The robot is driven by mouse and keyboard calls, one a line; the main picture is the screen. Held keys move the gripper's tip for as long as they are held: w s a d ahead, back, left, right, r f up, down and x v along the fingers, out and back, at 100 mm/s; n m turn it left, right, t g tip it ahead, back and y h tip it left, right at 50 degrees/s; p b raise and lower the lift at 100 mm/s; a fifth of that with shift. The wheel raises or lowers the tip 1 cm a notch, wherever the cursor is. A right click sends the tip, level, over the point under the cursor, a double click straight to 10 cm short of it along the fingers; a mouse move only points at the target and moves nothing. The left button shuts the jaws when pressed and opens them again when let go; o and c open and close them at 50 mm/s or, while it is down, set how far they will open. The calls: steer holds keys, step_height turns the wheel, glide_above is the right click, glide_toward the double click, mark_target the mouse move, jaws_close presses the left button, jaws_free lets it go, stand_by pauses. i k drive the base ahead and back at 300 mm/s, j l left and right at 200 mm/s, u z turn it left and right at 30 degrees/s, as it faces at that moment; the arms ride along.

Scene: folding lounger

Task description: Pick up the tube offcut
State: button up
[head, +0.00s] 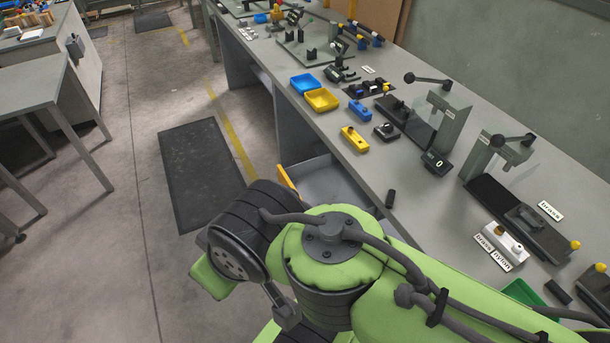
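My green arm fills the lower middle of the view, in front of the bench. The fingers of my gripper cannot be made out, so nothing shows of what they hold.
The bench (352,181) carries blue (305,83) and yellow (322,99) trays, lever presses (440,115) and a green tray (528,296) near my arm. An open drawer (325,183) juts out below the bench edge. A dark mat (200,170) lies on clear floor at left.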

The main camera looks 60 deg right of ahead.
mark_target(391, 193)
steer(key=z, duration=2.8)
steer(key=i+j+u, duration=0.1)
steer(key=u, duration=0.4)
steer(key=i+j+u, duration=0.15)
steer(key=u, duration=0.35)
steer(key=i+j+u, duration=0.1)
steer(key=u, duration=0.4)
steer(key=i+u, duration=0.2)
steer(key=u, duration=0.3)
